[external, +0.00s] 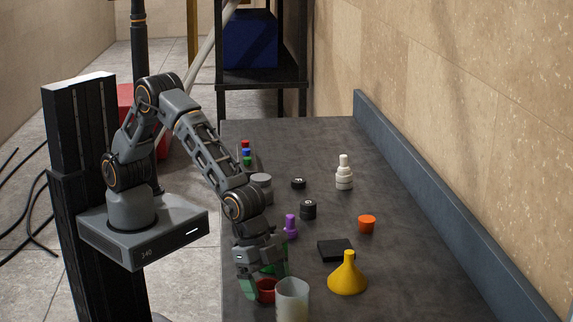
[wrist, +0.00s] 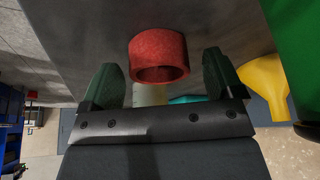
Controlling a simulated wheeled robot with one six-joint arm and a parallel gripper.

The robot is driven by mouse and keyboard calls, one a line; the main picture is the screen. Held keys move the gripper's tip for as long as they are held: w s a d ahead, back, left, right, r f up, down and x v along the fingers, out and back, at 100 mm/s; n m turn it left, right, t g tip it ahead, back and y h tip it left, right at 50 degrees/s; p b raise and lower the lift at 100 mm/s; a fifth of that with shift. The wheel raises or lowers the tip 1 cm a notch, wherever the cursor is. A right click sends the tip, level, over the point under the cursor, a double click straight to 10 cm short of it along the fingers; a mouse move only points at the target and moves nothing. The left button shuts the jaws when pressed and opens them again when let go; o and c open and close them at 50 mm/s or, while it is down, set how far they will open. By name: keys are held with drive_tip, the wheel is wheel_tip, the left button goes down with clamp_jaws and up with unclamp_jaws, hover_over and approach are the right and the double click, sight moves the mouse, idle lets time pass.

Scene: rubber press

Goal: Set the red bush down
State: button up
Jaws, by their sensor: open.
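The red bush (external: 266,291) is a short, thick ring on the dark bench top, near its left edge and beside a whitish cup. It also shows in the wrist view (wrist: 158,50), with its opening visible. My gripper (external: 264,284) is low over the bench at the bush. In the wrist view its green fingers (wrist: 160,75) are open, one to each side of the bush, with a gap on both sides. The external view partly hides the bush behind the gripper and the cup.
The whitish cup (external: 292,302) stands close to the bush on the right. A yellow funnel (external: 348,276), a black block (external: 335,250) and a purple piece (external: 291,226) are nearby. A large green object (wrist: 298,45) is close at the wrist view's right edge. The bench's right side is clearer.

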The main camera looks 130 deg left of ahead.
drive_tip(key=shift+c, duration=0.2)
drive_tip(key=c, duration=1)
drive_tip(key=shift+r, duration=0.1)
